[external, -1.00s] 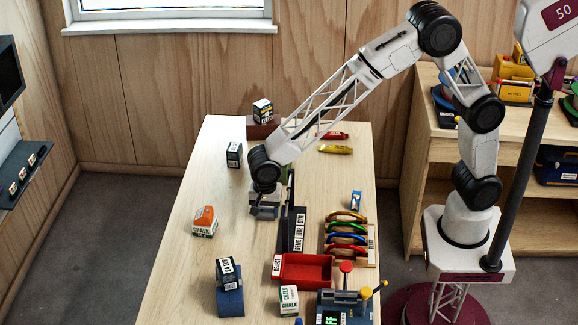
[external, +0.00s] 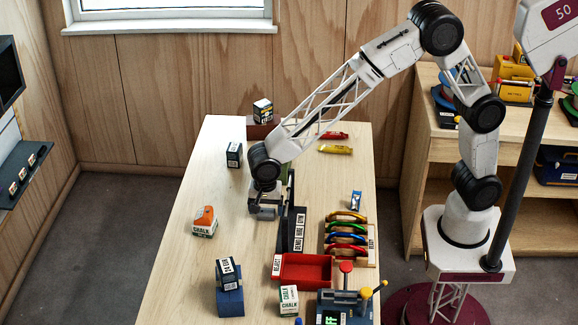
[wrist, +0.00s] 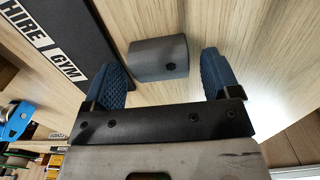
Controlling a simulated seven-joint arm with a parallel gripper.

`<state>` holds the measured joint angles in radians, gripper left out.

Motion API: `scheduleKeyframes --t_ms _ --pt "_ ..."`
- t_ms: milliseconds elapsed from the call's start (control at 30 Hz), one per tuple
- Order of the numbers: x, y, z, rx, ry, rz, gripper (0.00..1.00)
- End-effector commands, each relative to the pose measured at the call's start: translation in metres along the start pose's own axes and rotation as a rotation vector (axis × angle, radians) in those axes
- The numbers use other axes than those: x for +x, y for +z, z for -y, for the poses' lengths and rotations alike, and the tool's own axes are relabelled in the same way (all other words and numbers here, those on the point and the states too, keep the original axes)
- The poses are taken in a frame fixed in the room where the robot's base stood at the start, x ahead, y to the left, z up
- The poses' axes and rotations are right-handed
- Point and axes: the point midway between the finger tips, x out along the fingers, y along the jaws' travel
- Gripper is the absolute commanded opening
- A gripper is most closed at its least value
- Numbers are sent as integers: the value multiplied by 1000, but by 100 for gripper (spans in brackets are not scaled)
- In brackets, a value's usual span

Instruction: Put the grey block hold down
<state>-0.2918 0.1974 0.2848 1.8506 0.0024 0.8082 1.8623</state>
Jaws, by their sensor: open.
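In the external view my gripper (external: 270,198) is low over the table, left of the dark labelled rack. The block (external: 266,213) is small there and partly hidden by my gripper, so contact is hard to judge.
The dark rack (wrist: 60,42) marked HIRE and GYM stands close beside the block. A red tray (external: 305,269) and a rack of coloured carabiners (external: 347,238) are to the right.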

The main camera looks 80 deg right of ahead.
Motion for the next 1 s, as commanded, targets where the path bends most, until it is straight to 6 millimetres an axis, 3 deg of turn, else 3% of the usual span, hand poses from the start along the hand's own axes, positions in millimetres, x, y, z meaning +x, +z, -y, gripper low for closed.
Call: scheduleKeyframes --t_ms 600,800,1000 --pt "-89 0 0 0 -2 0 82" --pt "-107 0 0 0 -1 0 82" --pt "-112 0 0 0 0 0 82"
